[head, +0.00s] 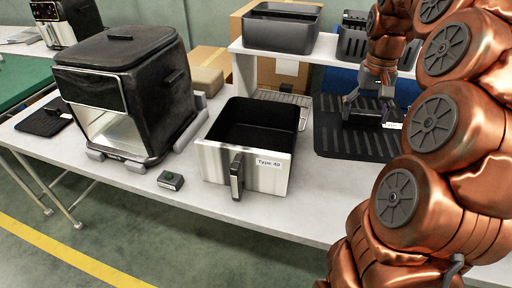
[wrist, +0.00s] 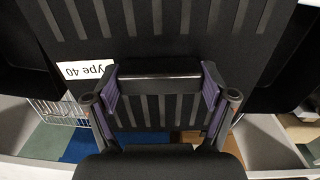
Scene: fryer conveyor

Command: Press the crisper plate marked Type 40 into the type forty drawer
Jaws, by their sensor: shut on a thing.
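The type forty drawer (head: 216,160) stands on the white table in the head view, with a silver front, a dark handle and a "Type 40" label. Its black inside looks empty. My gripper (head: 369,113) is to the right of the drawer, over a black ribbed area. In the wrist view my gripper (wrist: 160,95) is shut on a raised dark bar on the black slotted crisper plate (wrist: 125,35). The plate's white label (wrist: 86,70) reads "Type 40" upside down, its first letter cut off. The fingers hide part of the bar. I cannot tell whether the plate touches the table.
A black air fryer (head: 125,90) stands left of the drawer, with a small dark box (head: 170,180) in front. A shelf (head: 318,50) behind carries a black bin (head: 282,30) and another dark slotted item (head: 350,45). A wire rack (head: 290,97) lies behind the drawer's right side.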

